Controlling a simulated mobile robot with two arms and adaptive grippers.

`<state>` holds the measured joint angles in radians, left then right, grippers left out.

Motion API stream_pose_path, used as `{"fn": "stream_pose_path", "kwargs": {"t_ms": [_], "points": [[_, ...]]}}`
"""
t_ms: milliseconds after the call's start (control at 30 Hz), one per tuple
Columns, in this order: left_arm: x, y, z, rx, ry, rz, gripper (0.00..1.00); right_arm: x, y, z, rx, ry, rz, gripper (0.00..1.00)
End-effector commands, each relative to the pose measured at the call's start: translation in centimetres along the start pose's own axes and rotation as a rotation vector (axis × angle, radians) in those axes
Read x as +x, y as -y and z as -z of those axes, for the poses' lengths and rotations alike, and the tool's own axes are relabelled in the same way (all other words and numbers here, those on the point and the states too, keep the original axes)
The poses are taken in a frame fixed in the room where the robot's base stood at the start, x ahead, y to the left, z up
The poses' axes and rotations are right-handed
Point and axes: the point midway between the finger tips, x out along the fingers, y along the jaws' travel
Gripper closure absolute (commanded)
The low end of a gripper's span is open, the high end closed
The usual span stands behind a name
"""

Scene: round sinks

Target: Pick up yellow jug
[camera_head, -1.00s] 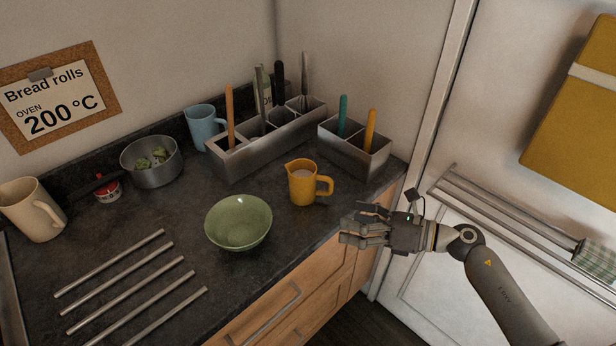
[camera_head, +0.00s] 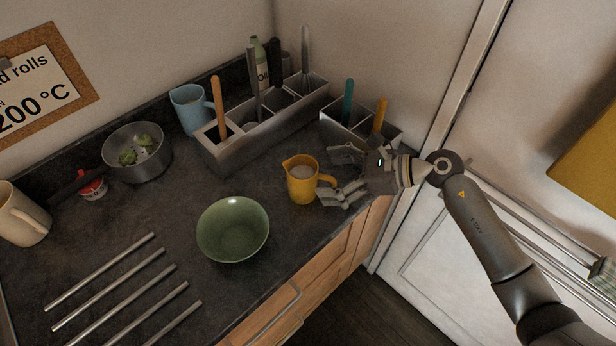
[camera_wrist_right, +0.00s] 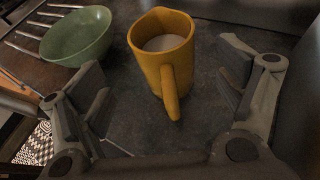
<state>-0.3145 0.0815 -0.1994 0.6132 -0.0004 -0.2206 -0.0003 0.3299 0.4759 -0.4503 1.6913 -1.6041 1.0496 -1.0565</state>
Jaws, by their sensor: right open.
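The yellow jug (camera_head: 301,182) stands upright on the dark countertop, near its right front edge, with pale liquid inside. Its handle points toward my right gripper (camera_head: 337,177), which is open and just right of the jug. In the right wrist view the jug (camera_wrist_right: 162,62) stands ahead between the spread fingers of the right gripper (camera_wrist_right: 165,88). The handle faces the camera, and there are gaps between the jug and both fingers. My left gripper is not in view.
A green bowl (camera_head: 233,229) stands left of the jug. Metal utensil holders (camera_head: 262,133) stand behind it, the smaller one (camera_head: 357,133) close behind my right gripper. A blue mug (camera_head: 190,108), a pot (camera_head: 137,153), a beige mug (camera_head: 22,214) and metal bars (camera_head: 121,290) are further left.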

Motion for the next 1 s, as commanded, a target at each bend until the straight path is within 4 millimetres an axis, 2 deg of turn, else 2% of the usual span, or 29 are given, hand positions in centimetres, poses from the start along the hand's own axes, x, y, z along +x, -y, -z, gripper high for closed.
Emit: {"fn": "stream_pose_path", "kwargs": {"t_ms": [167,433,600,833,1000], "points": [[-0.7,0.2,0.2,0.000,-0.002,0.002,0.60,1.0,0.0,-0.2,0.002,0.002,0.000,0.12],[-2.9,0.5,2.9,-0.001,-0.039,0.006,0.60,4.3,0.2,-0.3,0.004,0.003,0.000,0.12],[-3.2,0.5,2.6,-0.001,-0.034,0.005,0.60,5.6,0.2,0.0,0.001,0.001,0.001,0.12],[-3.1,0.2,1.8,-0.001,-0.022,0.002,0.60,5.7,0.2,0.1,0.000,0.000,0.001,0.12],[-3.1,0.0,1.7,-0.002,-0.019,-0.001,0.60,5.7,0.2,0.1,0.000,0.000,0.001,0.33]]}}
